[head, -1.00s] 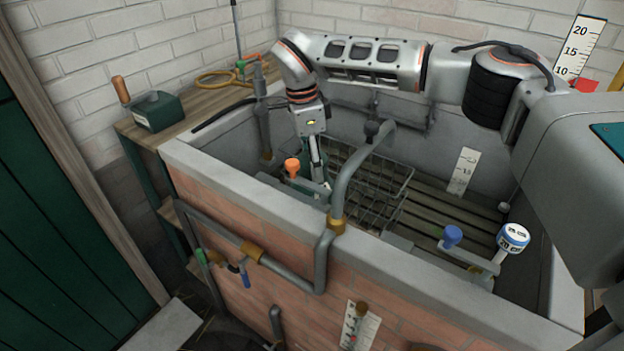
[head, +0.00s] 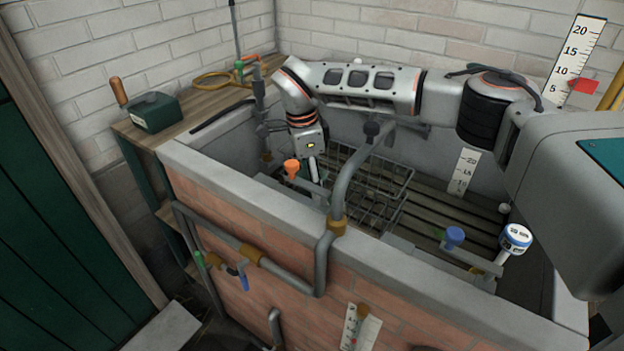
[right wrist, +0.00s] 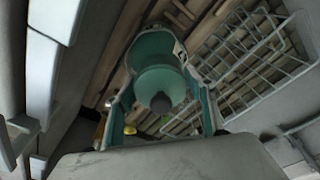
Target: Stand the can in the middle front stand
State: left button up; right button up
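The can (right wrist: 160,78) is teal with a dark knob and shows between the fingers of my right gripper (right wrist: 157,57) in the right wrist view. The fingers stand close on both sides of it and look shut on it. In the head view my right gripper (head: 314,168) points down into the trough, behind the orange-knobbed valve; its fingertips and the can are mostly hidden by the front wall and fittings. I cannot make out the middle front stand, nor whether the can touches it. My left gripper is out of view.
A wire rack (head: 365,195) lies on wooden slats (head: 435,215) right of the gripper. A bent grey pipe (head: 343,190) rises over the trough's front wall (head: 250,210). An orange knob (head: 291,167) and a blue knob (head: 454,235) stand near that wall. Open slats lie right of the rack.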

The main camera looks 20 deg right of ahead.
dwell(0.3)
jog(key=shift+r, duration=0.2)
notch_tip(320, 180, up, 12)
jog(key=a+p, duration=0.1)
jog(key=shift+a, duration=0.2)
jog(key=shift+f, duration=0.1)
